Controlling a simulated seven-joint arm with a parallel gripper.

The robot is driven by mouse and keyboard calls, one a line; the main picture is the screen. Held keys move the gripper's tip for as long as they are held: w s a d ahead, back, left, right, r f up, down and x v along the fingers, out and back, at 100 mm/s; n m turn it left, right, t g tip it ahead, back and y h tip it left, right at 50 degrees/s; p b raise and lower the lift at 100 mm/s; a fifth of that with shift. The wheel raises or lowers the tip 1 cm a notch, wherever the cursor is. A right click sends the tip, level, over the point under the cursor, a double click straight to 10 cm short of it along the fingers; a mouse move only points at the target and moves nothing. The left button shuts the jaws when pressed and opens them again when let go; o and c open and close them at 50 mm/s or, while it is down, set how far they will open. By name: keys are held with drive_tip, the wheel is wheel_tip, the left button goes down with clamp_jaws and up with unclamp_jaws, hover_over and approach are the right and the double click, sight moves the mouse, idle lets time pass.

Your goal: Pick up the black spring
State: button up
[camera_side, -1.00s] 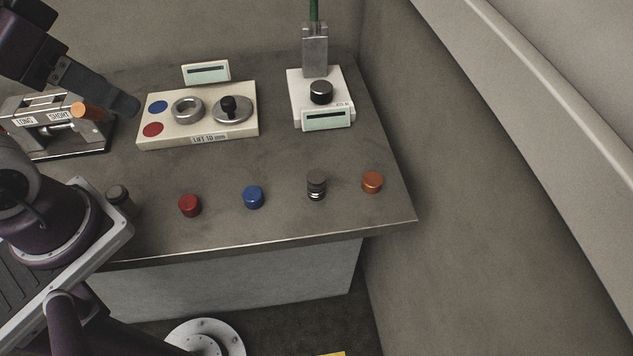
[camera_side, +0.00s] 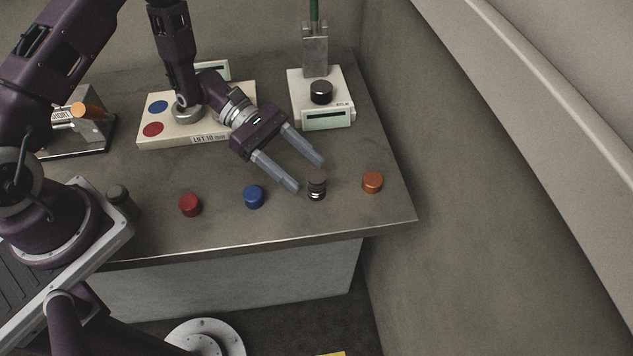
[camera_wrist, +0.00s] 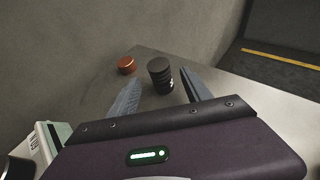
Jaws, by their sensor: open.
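The black spring (camera_side: 316,184) stands upright near the table's front right, a dark cylinder with a banded, shiny lower part. In the wrist view the spring (camera_wrist: 160,75) shows between the two fingers, beyond or near their tips. My gripper (camera_side: 311,176) is open and empty, its two grey fingers pointing toward the spring from the back left. In the side view one fingertip is just left of the spring and the other is behind it. Whether either finger touches it cannot be told. My gripper also fills the lower part of the wrist view (camera_wrist: 163,92).
An orange cap (camera_side: 372,182) stands right of the spring; a blue cap (camera_side: 254,197) and a red cap (camera_side: 190,205) stand left. A scale-like device (camera_side: 334,85) stands behind. A cream panel (camera_side: 180,137) lies under my arm. The table's front edge (camera_side: 270,243) is near.

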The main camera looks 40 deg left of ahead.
sight(324, 189)
drive_tip(key=x, duration=0.7)
drive_tip(key=shift+d+r, duration=0.1)
clamp_jaws()
wheel_tip(324, 189, up, 10)
idle(0.4)
